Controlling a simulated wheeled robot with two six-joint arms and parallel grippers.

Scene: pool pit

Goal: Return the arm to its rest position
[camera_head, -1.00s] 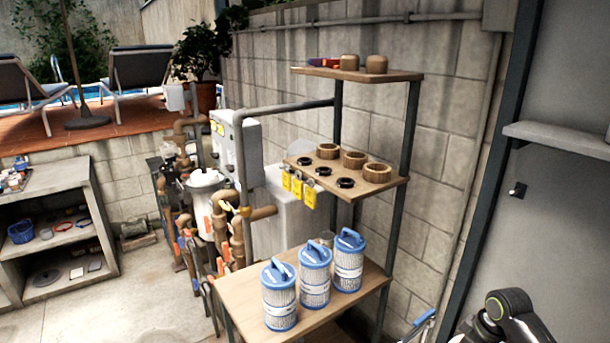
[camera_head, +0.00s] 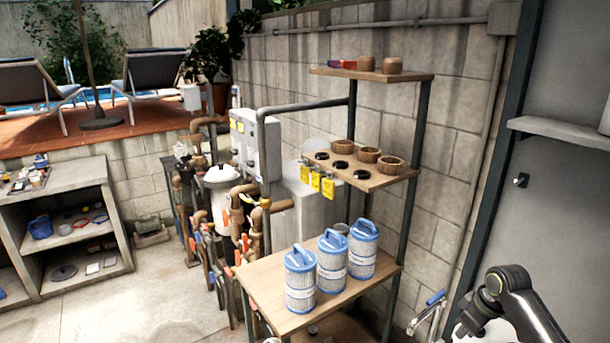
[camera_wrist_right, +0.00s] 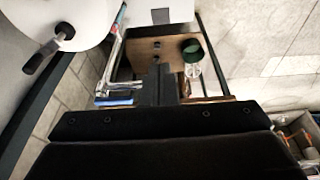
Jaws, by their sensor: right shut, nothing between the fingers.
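My right arm (camera_head: 512,300) shows at the lower right of the head view, bent, in front of the grey door. My right gripper's dark fingers (camera_wrist_right: 162,86) show in the middle of the wrist view, pressed together with nothing between them. Behind the fingertips in that view is a brown wooden surface (camera_wrist_right: 146,48) with a dark green round object (camera_wrist_right: 194,48) near it. I cannot tell how far the fingers are from that surface. My left gripper is not in view.
A rack stands left of my right arm, with blue-topped filters (camera_head: 333,262) on its low wooden shelf (camera_head: 262,285). Its middle shelf (camera_head: 377,182) holds wooden rings and yellow tags. A blue-handled metal tool or tap (camera_head: 428,311) is near my arm. A grey door (camera_head: 565,200) stands right.

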